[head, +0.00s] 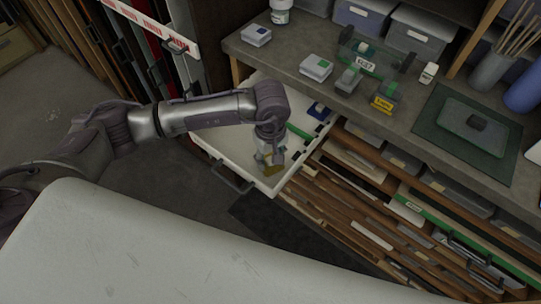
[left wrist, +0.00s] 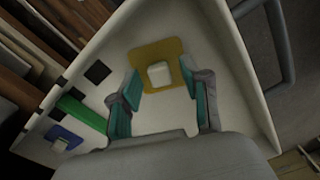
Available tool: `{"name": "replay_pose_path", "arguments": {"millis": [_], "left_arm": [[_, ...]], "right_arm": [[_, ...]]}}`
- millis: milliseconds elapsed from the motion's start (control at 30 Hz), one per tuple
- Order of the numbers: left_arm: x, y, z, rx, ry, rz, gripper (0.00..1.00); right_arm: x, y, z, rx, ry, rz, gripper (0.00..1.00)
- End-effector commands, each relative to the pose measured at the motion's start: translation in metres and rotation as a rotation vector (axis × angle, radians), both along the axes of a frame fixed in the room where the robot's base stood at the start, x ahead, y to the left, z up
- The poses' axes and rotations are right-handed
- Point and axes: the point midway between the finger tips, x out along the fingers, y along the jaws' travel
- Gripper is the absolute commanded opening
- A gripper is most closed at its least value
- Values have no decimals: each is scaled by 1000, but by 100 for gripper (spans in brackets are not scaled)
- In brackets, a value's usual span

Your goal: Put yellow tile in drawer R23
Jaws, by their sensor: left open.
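The yellow tile (left wrist: 144,50) lies flat on the white floor of the open drawer (head: 225,138), near its front corner. It has a pale block-shaped knob (left wrist: 159,74) on top. In the head view, the tile (head: 273,170) is partly hidden by my left gripper (head: 269,158). That gripper is low inside the drawer, over the tile. In the left wrist view, its two teal-padded fingers (left wrist: 160,78) are open on either side of the knob, with gaps visible. I cannot read a drawer label R23. My right gripper is not in view.
A blue tile (left wrist: 60,141) and a green strip (left wrist: 82,113) lie elsewhere in the drawer (left wrist: 235,60). The worktop (head: 290,62) above holds small boxes, a rack (head: 366,62) and a green mat (head: 438,119). Flat racks (head: 345,178) stand right of the drawer.

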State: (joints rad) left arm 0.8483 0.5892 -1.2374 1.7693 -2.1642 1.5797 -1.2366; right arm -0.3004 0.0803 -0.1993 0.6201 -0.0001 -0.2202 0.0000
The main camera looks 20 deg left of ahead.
Motion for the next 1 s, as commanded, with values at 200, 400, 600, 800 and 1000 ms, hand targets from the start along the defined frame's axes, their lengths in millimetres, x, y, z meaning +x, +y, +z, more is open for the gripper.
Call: {"name": "replay_pose_path", "arguments": {"millis": [200, 400, 600, 800, 1000], "left_arm": [[2, 0, 19, -2, -5, 0, 47], [2, 0, 62, -2, -8, -2, 47], [1, 0, 101, -1, -6, -1, 47], [0, 0, 120, -1, -2, -1, 47], [0, 0, 123, -1, -1, -1, 47]], "right_arm": [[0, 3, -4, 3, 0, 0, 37], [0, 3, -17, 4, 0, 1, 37], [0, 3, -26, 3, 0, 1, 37], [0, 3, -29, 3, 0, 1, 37], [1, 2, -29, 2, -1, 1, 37]]}}
